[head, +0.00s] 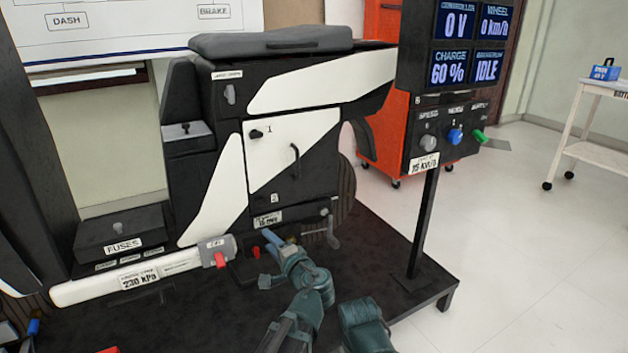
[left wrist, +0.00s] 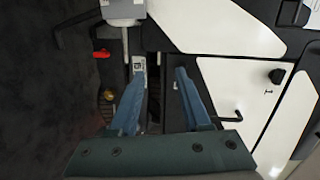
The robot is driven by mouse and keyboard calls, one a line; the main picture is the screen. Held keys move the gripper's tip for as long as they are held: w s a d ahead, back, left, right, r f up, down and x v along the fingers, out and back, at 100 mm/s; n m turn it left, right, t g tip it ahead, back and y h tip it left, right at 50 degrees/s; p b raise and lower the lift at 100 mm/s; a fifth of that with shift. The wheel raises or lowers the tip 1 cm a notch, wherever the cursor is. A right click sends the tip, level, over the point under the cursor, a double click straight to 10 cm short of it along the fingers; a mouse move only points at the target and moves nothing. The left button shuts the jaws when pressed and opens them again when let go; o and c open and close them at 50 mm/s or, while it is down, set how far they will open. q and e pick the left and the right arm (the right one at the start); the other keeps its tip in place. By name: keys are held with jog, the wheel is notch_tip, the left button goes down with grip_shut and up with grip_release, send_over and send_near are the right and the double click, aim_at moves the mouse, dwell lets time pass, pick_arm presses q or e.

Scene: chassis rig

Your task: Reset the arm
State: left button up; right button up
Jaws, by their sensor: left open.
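My left gripper (head: 268,262) is in front of the lower part of the black-and-white chassis rig (head: 222,190). Its two blue-grey fingers point toward the rig's base. In the left wrist view the fingers of this gripper (left wrist: 160,80) are spread apart with nothing held between them. A grey end block with a red tab (head: 217,250) is just left of the gripper in the head view. A white door (head: 275,165) with a black handle is above the gripper. My right gripper does not show in either view.
A display post (head: 423,225) with knobs rises at the right of the dark platform. A fuse box (head: 120,228) and a white tube marked 230 kPa (head: 95,286) are at left. A red cabinet (head: 385,120) and white cart (head: 590,150) stand behind. Floor at right is clear.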

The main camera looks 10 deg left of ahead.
pick_arm(q)
jog(key=s+a+f+n+g+h, duration=0.45)
jog(key=s+f+n+g, duration=0.45)
jog(key=f, duration=0.5)
jog(key=s+d+f+g+h, duration=0.35)
jog(key=s+d+h, duration=0.25)
jog(key=s, duration=0.3)
jog(key=s+d+r+m+y+p, duration=0.1)
jog(key=s+d+r+m+p, duration=0.15)
jog(key=d+r+p, duration=0.45)
jog(key=s+d+r+m+y+p, duration=0.1)
jog(key=s+d+r+p, duration=0.25)
jog(key=r+p, duration=0.6)
notch_tip(320, 180, up, 36)
jog(key=p, duration=3.7)
jog(key=shift+w+d+h, duration=0.15)
jog(key=shift+w+h, duration=0.05)
jog(key=shift+h, duration=0.15)
jog(key=shift+f+g, duration=0.2)
jog(key=shift+g, duration=0.05)
jog(key=shift+c, duration=0.2)
